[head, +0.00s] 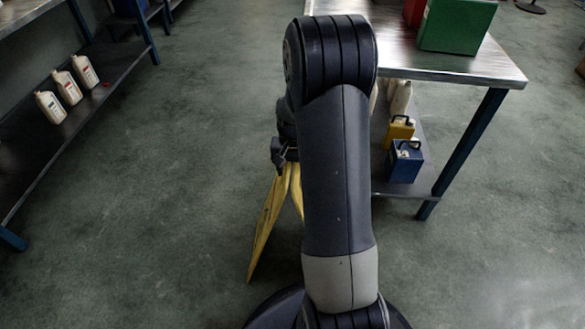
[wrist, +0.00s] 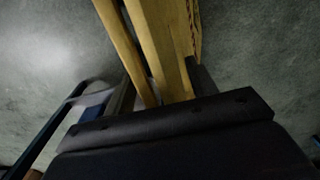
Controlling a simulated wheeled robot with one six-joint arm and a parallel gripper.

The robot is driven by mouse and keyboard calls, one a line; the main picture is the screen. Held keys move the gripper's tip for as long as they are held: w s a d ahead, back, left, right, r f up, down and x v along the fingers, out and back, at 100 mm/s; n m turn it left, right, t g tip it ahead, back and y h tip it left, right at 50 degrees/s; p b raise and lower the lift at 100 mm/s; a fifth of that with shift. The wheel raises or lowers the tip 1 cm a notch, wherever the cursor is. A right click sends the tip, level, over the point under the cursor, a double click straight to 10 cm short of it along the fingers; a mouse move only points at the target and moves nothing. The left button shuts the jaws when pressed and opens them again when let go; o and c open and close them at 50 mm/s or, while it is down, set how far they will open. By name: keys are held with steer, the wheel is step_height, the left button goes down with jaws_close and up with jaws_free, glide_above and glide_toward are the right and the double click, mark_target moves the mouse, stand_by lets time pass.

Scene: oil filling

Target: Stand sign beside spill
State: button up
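The yellow folding sign (head: 264,226) hangs below my gripper in the head view, its two panels slightly spread at the bottom. My gripper (head: 284,152) is partly hidden behind my arm and is shut on the top of the sign. In the wrist view the sign's yellow panels (wrist: 158,45) run up between the two dark fingers of my gripper (wrist: 163,92). My arm hides part of the sign, and I cannot tell whether its lower edge touches the floor. I cannot make out a clear spill in either view.
A metal table (head: 455,67) stands at the right, with a green box (head: 457,25) on top and yellow (head: 398,131) and blue (head: 405,163) cans on its lower shelf. A shelf rack (head: 60,128) with white bottles is at the left. The floor between is clear.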

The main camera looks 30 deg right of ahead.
steer(key=shift+o, duration=0.5)
steer(key=shift+r, duration=0.1)
step_height(320, 180, up, 12)
steer(key=p, duration=0.3)
steer(key=shift+c, duration=0.3)
